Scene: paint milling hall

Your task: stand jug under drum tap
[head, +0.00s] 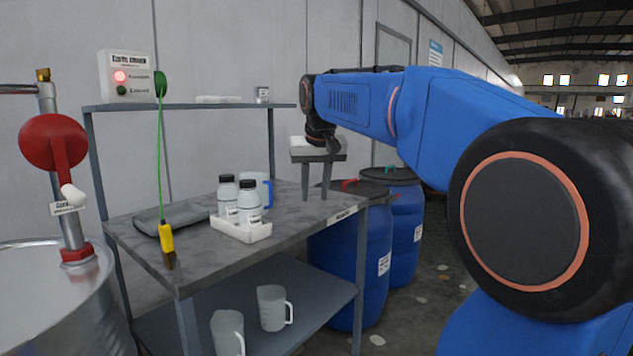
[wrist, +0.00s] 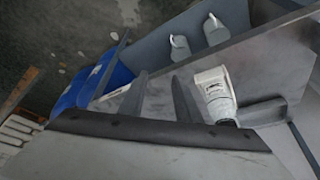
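Two pale jugs, one (head: 272,308) and another (head: 228,332), stand on the bench's lower shelf; pale vessels there also show in the wrist view (wrist: 213,30). A white vessel with a blue handle (head: 267,190) stands on the bench top, partly hidden by bottles. At the left, a metal drum (head: 60,300) carries an upright pipe with a red fitting (head: 54,142); I cannot tell where its outlet is. My gripper (head: 315,188) points down over the right end of the bench top. Its fingers are apart and nothing shows between them, also in the wrist view (wrist: 162,98).
A white tray (head: 240,230) with bottles sits mid-bench (head: 290,222). A green cable with a yellow clamp (head: 166,237) hangs from an earthing box (head: 127,77) with its red lamp lit. Blue drums (head: 375,240) stand right of the bench. An upper shelf (head: 190,105) spans the back.

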